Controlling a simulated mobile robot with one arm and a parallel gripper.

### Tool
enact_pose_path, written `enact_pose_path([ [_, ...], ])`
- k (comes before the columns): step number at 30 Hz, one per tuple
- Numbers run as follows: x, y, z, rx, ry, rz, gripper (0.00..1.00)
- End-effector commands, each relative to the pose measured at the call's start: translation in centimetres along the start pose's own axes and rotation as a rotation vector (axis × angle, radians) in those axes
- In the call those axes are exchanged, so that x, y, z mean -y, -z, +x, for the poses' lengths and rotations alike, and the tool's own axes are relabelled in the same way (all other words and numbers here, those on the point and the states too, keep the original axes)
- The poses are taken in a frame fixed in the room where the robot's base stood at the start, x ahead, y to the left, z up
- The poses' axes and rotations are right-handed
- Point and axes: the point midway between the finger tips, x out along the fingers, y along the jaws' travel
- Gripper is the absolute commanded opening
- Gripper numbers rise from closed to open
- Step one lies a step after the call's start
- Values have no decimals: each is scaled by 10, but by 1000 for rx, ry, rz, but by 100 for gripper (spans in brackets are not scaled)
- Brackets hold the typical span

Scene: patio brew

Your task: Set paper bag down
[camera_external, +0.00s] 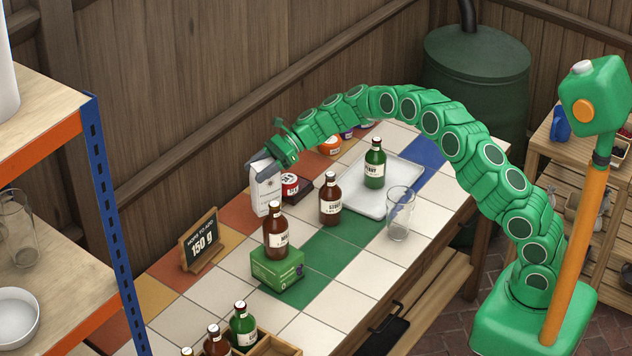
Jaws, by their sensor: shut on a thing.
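A white paper bag (264,192) with print on its front stands upright at the back of the tiled table (218,290), left of the red-labelled tin. My gripper (268,158) is at the bag's top and is shut on it. The bag's lower end is at the level of the tiles, but I cannot tell whether it touches them. My green arm arches over the table from the right.
A brown bottle (276,236) stands on a green box (277,272) in front of the bag. Another brown bottle (330,202), a red-labelled tin (290,186), a glass (399,215) and a tray (405,178) with a green bottle (374,165) are right.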

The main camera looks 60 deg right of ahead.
Motion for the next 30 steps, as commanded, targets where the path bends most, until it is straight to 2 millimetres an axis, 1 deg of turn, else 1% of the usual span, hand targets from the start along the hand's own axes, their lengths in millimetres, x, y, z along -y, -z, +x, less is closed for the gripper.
enact_pose_path([
  [6, 9, 9, 10, 0, 0, -1, 0],
  [16, 14, 14, 16, 1, -2, -1, 0],
  [21, 14, 35, 24, 1, -1, 1, 0],
  [24, 14, 42, 26, 0, -1, 0, 0],
  [30, 14, 42, 26, 1, -1, -1, 0],
])
